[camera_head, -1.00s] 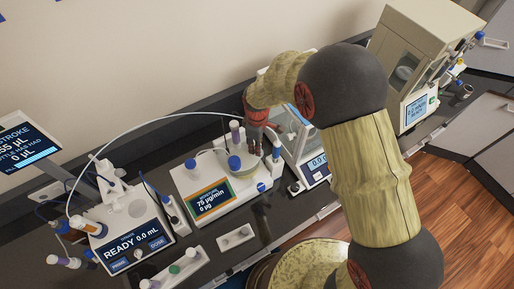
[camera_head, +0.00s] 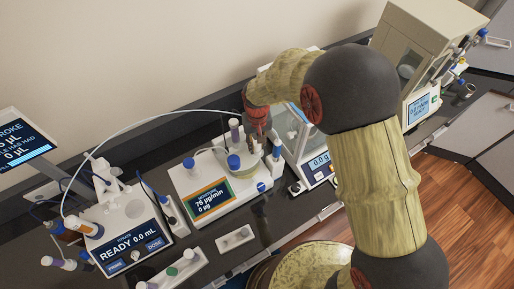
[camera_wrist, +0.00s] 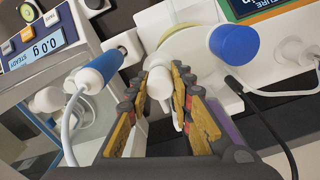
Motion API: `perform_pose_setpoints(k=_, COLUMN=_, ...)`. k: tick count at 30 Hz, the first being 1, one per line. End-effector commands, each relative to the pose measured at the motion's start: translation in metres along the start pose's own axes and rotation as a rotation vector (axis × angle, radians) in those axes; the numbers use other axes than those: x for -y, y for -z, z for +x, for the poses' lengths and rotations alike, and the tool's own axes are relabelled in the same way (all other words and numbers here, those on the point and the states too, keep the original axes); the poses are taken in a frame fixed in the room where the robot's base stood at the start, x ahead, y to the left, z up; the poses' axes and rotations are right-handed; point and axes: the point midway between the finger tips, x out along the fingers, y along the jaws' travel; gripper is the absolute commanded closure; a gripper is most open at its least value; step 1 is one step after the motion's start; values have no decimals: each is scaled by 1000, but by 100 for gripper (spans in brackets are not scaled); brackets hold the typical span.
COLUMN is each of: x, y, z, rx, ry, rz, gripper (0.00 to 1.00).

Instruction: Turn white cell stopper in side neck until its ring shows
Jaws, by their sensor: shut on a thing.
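The white stopper (camera_wrist: 160,84) shows in the wrist view between my fingers, its rounded white end towards the camera. My gripper (camera_wrist: 165,98) is shut on it, one yellow-and-black finger on each side. The stopper points into the side of the pale yellowish cell (camera_wrist: 188,42), and the fingers hide the neck. I cannot make out a ring on it. In the head view my gripper (camera_head: 261,146) reaches down to the right side of the cell (camera_head: 244,168), which sits on the white titrator (camera_head: 206,187). The stopper cannot be made out there.
Blue-capped parts (camera_wrist: 234,43) and (camera_wrist: 99,66) flank the fingers closely. A black cable (camera_wrist: 275,128) runs to the right. The balance (camera_head: 317,160) stands just right of the cell. A dosing unit (camera_head: 127,239) with a white tube stands left.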

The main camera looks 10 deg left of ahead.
Motion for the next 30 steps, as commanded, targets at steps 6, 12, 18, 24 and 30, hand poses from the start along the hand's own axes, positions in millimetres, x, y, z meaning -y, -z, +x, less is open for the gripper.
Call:
perform_pose_setpoints(k=6, x=0, y=-1, z=1, rx=2, ry=0, rz=33, gripper=67)
perform_pose_setpoints(k=12, x=0, y=-1, z=0, rx=2, ry=0, rz=32, gripper=56)
perform_pose_setpoints(k=18, x=0, y=-1, z=0, rx=1, ry=0, rz=31, gripper=56)
perform_pose_setpoints(k=24, x=0, y=0, z=-7, rx=0, ry=0, rz=30, gripper=56)
perform_pose_setpoints(k=30, x=0, y=1, z=-41, rx=-4, ry=1, rz=31, gripper=56)
